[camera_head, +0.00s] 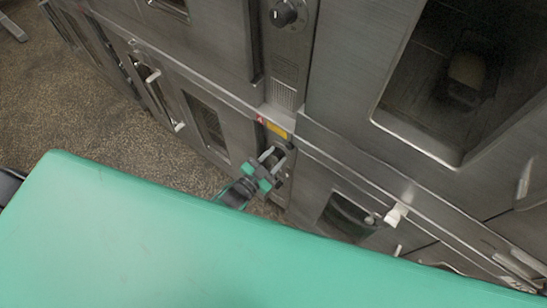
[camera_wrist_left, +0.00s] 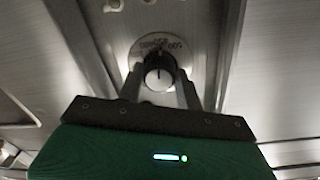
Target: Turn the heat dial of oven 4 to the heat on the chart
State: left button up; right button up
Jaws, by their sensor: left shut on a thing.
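My left gripper (camera_head: 274,157) reaches the control strip of a lower oven, below a small red tag (camera_head: 261,118) and a yellow label (camera_head: 277,130). The tag's number is too small to read surely. In the left wrist view, the gripper's two fingers (camera_wrist_left: 160,82) are shut on a round dark dial (camera_wrist_left: 158,74), one on each side. The dial's white pointer line points about straight up. A pale scale plate (camera_wrist_left: 158,44) shows around the dial, its figures blurred. In the head view the gripper mostly hides this dial. No heat chart can be made out. My right gripper is not in view.
Another black dial (camera_head: 284,14) is on the strip above. Steel oven doors with windows stand on both sides, with a pale handle (camera_head: 396,215) at lower right. A large green surface (camera_head: 180,245) fills the lower foreground. Speckled floor (camera_head: 50,100) shows at left.

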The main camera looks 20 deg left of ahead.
pick_arm(q)
jog(key=o, duration=0.8)
jog(key=shift+d, duration=0.1)
jog(key=shift+o, duration=0.8)
jog(key=shift+w, duration=0.1)
jog(key=shift+s, duration=0.3)
jog(key=b+v, duration=0.1)
jog(key=v, duration=1.2)
jog(key=shift+b, duration=0.4)
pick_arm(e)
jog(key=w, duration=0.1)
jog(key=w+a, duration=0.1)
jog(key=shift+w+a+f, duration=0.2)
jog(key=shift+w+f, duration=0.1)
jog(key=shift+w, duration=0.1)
pick_arm(q)
jog(key=shift+s, duration=0.1)
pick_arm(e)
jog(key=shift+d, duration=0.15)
